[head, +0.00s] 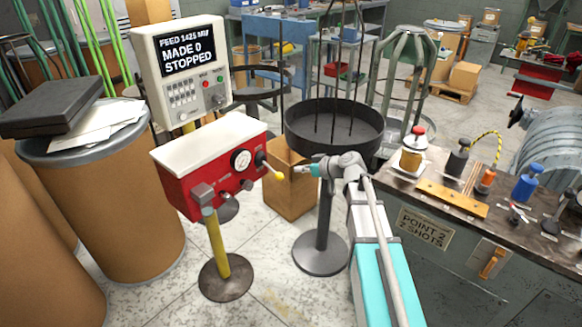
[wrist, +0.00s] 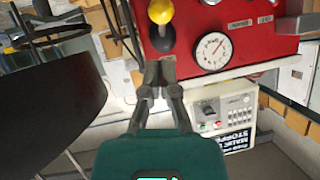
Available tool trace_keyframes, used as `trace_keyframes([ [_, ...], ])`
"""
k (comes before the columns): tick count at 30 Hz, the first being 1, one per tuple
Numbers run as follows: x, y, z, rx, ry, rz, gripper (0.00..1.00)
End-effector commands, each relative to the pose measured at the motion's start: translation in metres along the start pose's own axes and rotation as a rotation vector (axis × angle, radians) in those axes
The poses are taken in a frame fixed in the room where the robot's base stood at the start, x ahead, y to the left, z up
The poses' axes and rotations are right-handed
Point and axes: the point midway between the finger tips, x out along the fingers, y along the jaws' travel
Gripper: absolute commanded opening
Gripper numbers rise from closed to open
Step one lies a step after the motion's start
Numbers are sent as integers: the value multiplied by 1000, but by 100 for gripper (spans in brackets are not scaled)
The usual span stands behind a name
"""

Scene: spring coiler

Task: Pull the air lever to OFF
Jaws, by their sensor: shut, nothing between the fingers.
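The air lever has a yellow ball knob (head: 280,176) on a black mount (head: 261,158) at the right end of a red box (head: 190,185) with a white top. In the wrist view the knob (wrist: 160,11) is at the top edge, with the dark lever base below it. A round gauge (head: 241,160) is beside the lever. My gripper (head: 299,169) is just right of the knob in the head view. In the wrist view its fingertips (wrist: 159,70) are together and empty, close to the red box's edge and apart from the knob.
A control panel (head: 184,70) reading "STOPPED" stands behind the red box. A round black tray on a stand (head: 333,128) is close behind my arm. A workbench (head: 440,205) with bottles and tools is at the right. Large brown drums (head: 110,200) are at the left.

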Motion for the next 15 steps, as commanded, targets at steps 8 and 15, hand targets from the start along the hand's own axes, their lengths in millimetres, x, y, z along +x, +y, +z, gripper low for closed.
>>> trace_keyframes([
  [8, -45, 0, 8, 1, 0, 1, 0],
  [15, -65, 1, 12, 0, 0, -1, 0],
])
